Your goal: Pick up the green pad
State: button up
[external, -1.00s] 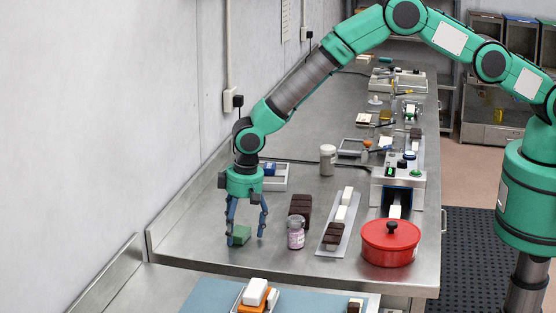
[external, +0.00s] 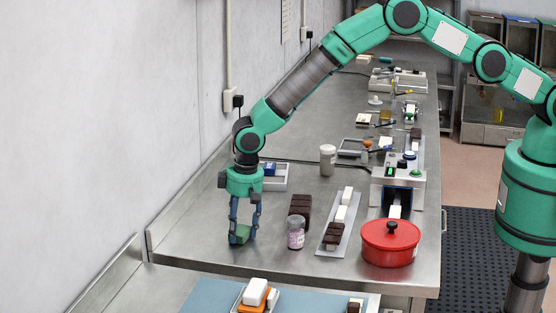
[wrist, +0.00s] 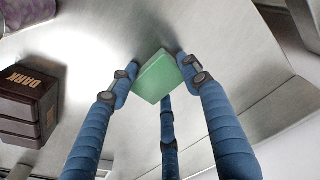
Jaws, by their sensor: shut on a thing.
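The green pad (external: 240,234) is a small block on the steel bench at the left in the external view. In the wrist view the green pad (wrist: 157,77) sits between the blue fingers. My gripper (external: 242,236) points straight down over it, with its fingers closed against the pad's sides. The fingertips also show around the pad in the wrist view (wrist: 156,80). I cannot see a clear gap between the pad and the bench.
A dark chocolate stack (external: 300,209) and a jar with a pinkish label (external: 296,233) stand just right of the gripper. A red lidded pot (external: 390,243) is further right. A white-and-blue tray (external: 273,177) lies behind. The bench left of the gripper is clear.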

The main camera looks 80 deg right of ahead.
aim_at(240, 230)
notch_tip(240, 230, up, 10)
jog(key=b, duration=0.1)
dwell(0.5)
dwell(0.4)
